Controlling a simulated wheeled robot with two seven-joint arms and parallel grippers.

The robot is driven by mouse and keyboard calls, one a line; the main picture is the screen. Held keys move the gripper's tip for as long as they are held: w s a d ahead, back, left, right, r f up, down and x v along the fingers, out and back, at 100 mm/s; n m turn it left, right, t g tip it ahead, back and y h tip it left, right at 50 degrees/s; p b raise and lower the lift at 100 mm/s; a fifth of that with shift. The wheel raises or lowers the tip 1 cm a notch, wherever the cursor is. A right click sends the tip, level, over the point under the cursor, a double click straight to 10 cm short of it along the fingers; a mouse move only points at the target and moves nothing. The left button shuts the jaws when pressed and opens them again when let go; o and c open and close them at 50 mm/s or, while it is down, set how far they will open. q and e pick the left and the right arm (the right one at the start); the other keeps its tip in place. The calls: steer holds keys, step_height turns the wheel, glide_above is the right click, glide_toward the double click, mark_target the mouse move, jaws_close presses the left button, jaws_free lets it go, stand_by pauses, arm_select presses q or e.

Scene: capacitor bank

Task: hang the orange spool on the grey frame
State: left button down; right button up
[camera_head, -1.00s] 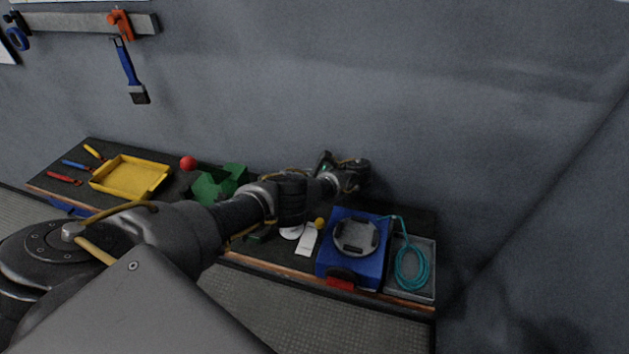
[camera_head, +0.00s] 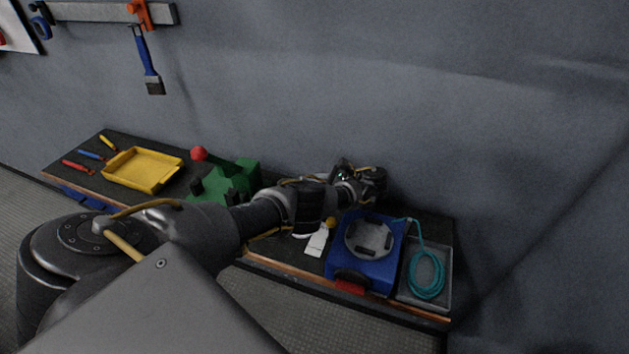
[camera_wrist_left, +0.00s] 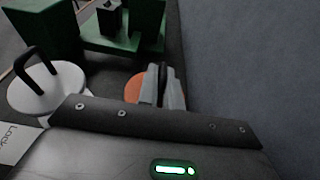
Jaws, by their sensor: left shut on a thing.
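In the left wrist view my left gripper (camera_wrist_left: 161,88) is shut on the black handle of the orange spool (camera_wrist_left: 134,89). The spool's orange disc shows beside the fingers, partly hidden by them. I cannot tell whether it touches the bench. In the head view my left arm comes in from the left and reaches over the bench. Its wrist (camera_head: 358,186) is near the wall, and the fingers and orange spool are hidden there. I cannot identify the grey frame with certainty. My right gripper is not in view.
A white spool with a black handle (camera_wrist_left: 52,90) stands close by. A green block-shaped holder (camera_head: 236,180) is on the bench behind my arm. A blue box (camera_head: 340,255), a grey tray with teal cable (camera_head: 409,294) and a yellow tray (camera_head: 143,180) flank it. The wall is close behind.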

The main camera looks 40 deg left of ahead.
arm_select(q)
steer(key=c, duration=1.6)
jaws_free()
steer(key=shift+f, duration=0.1)
steer(key=shift+o, duration=0.2)
steer(key=shift+r, duration=0.25)
steer(key=b+v, duration=0.3)
steer(key=v, duration=0.9)
steer(key=shift+f, duration=0.1)
